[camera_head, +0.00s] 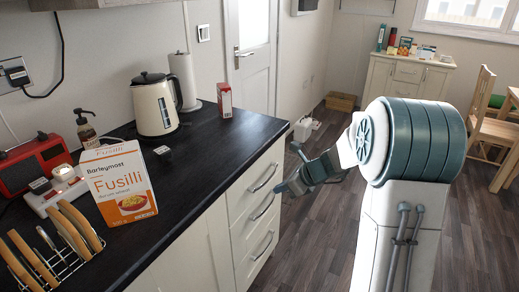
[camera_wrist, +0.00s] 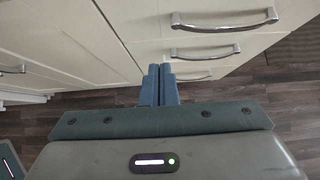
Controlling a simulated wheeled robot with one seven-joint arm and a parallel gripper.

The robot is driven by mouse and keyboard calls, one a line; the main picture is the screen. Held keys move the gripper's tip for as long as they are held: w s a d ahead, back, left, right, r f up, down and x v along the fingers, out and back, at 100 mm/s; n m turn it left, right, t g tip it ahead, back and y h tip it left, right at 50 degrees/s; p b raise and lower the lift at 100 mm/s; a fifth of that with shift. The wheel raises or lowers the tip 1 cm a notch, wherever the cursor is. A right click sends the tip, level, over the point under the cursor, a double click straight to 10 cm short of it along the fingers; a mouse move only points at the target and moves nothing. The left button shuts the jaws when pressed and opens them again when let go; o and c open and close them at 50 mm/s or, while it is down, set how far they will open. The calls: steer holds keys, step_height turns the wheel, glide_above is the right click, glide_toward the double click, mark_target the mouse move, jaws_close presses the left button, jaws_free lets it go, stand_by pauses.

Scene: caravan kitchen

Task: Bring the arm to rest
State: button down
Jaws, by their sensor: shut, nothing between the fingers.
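My gripper (camera_head: 286,188) is at the end of my bent arm, to the right of the drawer unit (camera_head: 237,202) and close to its front. In the wrist view the two blue fingers of my gripper (camera_wrist: 159,72) are together with nothing between them. They point toward the cream drawer fronts with metal handles (camera_wrist: 224,22). From these views I cannot tell whether the fingertips touch a drawer front.
The dark worktop (camera_head: 200,165) holds a Fusilli box (camera_head: 121,185), a kettle (camera_head: 155,106), a paper towel roll (camera_head: 183,80), a red radio (camera_head: 33,163) and a rack (camera_head: 62,262). A sideboard (camera_head: 408,76) and wooden chair (camera_head: 486,125) stand behind. The floor (camera_head: 300,235) beside the drawers is clear.

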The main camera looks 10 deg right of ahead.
steer(key=s+r+n+h+p, duration=0.2)
steer(key=s+r+n, duration=0.3)
steer(key=s+n, duration=0.3)
steer(key=s+d+r+n+g+h+p, duration=0.1)
steer(key=s+r+n+h+p, duration=0.1)
steer(key=s+r+n, duration=0.3)
steer(key=s+r+n+g+h+p, duration=0.1)
steer(key=s+r+n+h+p, duration=0.2)
steer(key=s+n, duration=0.9)
steer(key=s+r+p, duration=0.1)
steer(key=s, duration=0.3)
steer(key=shift+d+r, duration=0.4)
